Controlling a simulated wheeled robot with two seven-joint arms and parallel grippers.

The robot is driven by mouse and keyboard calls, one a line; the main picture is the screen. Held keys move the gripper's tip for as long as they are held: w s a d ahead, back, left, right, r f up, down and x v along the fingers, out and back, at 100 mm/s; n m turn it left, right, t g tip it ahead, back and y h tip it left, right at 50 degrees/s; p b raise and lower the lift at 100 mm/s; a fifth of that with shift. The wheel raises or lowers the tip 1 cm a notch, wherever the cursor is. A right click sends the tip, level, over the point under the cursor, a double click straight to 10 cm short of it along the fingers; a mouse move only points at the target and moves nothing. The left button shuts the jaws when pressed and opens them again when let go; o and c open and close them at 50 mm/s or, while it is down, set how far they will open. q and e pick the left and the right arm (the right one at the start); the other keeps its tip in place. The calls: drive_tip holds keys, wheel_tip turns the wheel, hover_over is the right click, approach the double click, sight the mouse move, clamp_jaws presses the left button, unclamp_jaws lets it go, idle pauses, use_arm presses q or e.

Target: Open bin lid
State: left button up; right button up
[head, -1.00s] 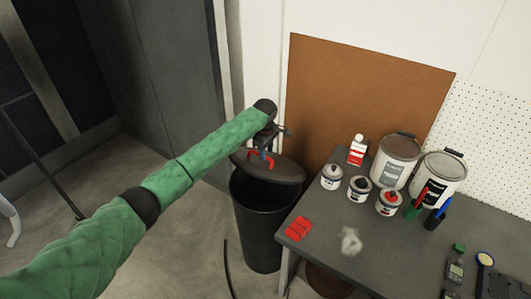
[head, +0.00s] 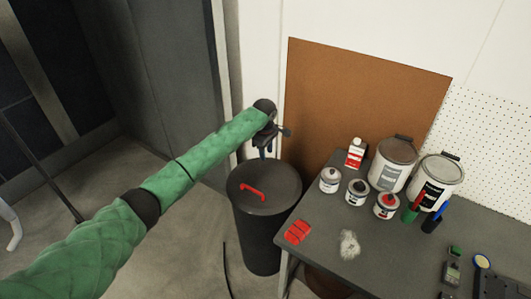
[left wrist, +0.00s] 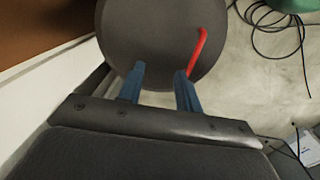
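The black round bin (head: 262,238) stands on the floor left of the workbench. Its dark lid (head: 280,178) lies flat over the top, so the bin is closed. A red handle (head: 253,189) is on the lid. My left gripper (head: 264,153) is above the lid's far edge, away from the handle. In the left wrist view my left gripper (left wrist: 160,72) has its blue fingers apart with nothing between them. There the lid (left wrist: 145,30) shows beyond them, with the handle (left wrist: 196,52) near the right fingertip. My right gripper is out of view.
The workbench (head: 385,245) holds paint cans (head: 397,165), small tins, markers and a red item (head: 297,231) near its left corner, close to the bin. A brown board (head: 360,100) leans on the wall behind. A cable (left wrist: 270,20) lies on the floor.

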use_arm(q)
wheel_tip(320, 180, up, 6)
drive_tip(key=w+d+p, duration=0.1)
drive_tip(key=p, duration=0.3)
drive_tip(key=shift+w, duration=0.3)
drive_tip(key=shift+d+r, duration=0.1)
idle(0.4)
drive_tip(key=shift+p, duration=0.5)
